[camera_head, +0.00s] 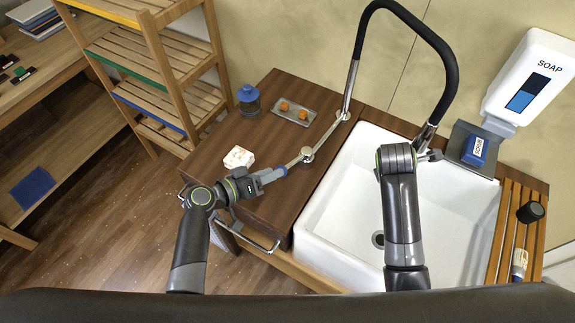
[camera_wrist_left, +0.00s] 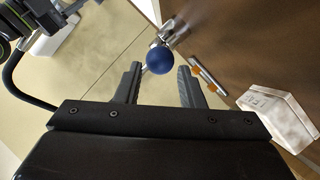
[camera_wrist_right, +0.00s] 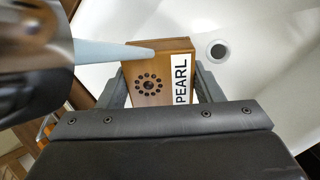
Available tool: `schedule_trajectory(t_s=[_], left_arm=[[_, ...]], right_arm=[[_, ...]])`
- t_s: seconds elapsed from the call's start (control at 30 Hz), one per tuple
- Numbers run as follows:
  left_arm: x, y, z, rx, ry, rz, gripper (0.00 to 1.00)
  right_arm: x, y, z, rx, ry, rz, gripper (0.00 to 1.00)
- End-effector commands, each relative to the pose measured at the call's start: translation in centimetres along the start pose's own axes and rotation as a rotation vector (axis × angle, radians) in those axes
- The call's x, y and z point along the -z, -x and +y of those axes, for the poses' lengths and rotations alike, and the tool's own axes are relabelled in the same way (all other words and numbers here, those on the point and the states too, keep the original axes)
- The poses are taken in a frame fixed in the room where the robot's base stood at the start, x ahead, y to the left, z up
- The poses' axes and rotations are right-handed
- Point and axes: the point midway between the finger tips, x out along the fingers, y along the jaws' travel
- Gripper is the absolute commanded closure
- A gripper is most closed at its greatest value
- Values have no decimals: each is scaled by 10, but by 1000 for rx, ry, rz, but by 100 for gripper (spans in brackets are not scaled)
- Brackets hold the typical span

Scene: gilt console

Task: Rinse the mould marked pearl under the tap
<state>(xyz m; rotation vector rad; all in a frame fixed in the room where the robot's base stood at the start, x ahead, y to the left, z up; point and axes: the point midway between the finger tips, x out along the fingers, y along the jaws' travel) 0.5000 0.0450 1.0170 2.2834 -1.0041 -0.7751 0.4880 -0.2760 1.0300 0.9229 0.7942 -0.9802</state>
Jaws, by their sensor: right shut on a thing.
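The mould marked PEARL (camera_wrist_right: 150,85), a wooden block with a ring of dark holes, is held between the fingers of my right gripper (camera_wrist_right: 160,82) above the white sink (camera_head: 335,190). In the head view my right arm hides the mould. The tap nozzle (camera_wrist_right: 25,60) is beside it in the right wrist view, and a pale blue stream (camera_wrist_right: 110,51) runs from it across the mould's edge. My left gripper (camera_head: 272,175) is open at the near end of the tap's chrome lever (camera_head: 327,133). The lever's blue ball knob (camera_wrist_left: 160,59) shows between its fingers.
A white box (camera_head: 238,157), a tray with orange cubes (camera_head: 295,112) and a blue-lidded jar (camera_head: 248,100) stand on the wooden counter. The tap's black hose (camera_head: 415,35) arches over the sink. A soap dispenser (camera_head: 528,80) and a slatted rack (camera_head: 510,235) are at right.

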Motion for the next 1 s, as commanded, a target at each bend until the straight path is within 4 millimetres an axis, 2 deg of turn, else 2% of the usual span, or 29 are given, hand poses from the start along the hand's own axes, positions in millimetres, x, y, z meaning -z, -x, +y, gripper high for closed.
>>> schedule_trajectory(t_s=[0.1,0.3,0.5,0.8,0.87,1.0], left_arm=[[0,-24,1,-2,1,-1,65],[0,-51,1,-1,-1,-1,65],[0,-63,0,1,-1,-1,65],[0,-65,0,1,-2,-1,65],[0,-65,0,1,-2,-1,70],[0,-64,0,1,-2,-2,88]], right_arm=[[0,0,0,-1,0,0,64],[0,0,0,0,0,0,64],[0,0,0,-1,0,0,64],[0,0,0,0,0,0,64],[0,0,0,0,0,0,64],[0,0,0,-1,0,0,64]])
